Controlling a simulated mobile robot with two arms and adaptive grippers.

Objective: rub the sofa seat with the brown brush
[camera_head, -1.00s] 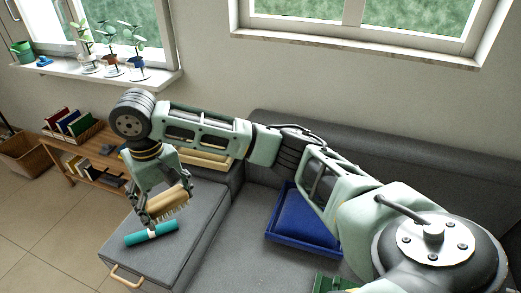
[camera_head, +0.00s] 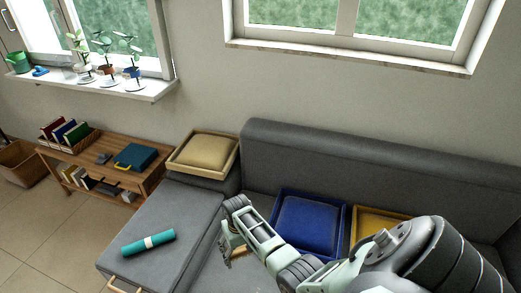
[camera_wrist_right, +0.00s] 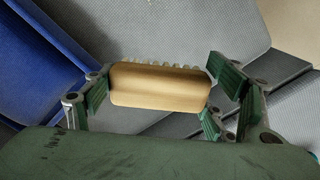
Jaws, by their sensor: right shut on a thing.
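The brown brush (camera_wrist_right: 160,86) is light wood with a row of pale bristles along its far edge. My right gripper (camera_head: 232,248) holds it between its fingers, and in the head view only a small part of the brush shows. The grey sofa seat (camera_head: 212,274) lies below and around the gripper, to the left of the blue tray. The seat's grey fabric also shows behind the brush in the wrist view. I cannot tell whether the bristles touch the seat. My left gripper is not in view.
A teal roll (camera_head: 148,242) lies on the left sofa section. A blue tray with a cushion (camera_head: 308,222) and a yellow tray (camera_head: 368,222) stand on the seat. A tray with a beige cushion (camera_head: 205,153) sits at the back left. A wooden shelf (camera_head: 90,150) stands beyond.

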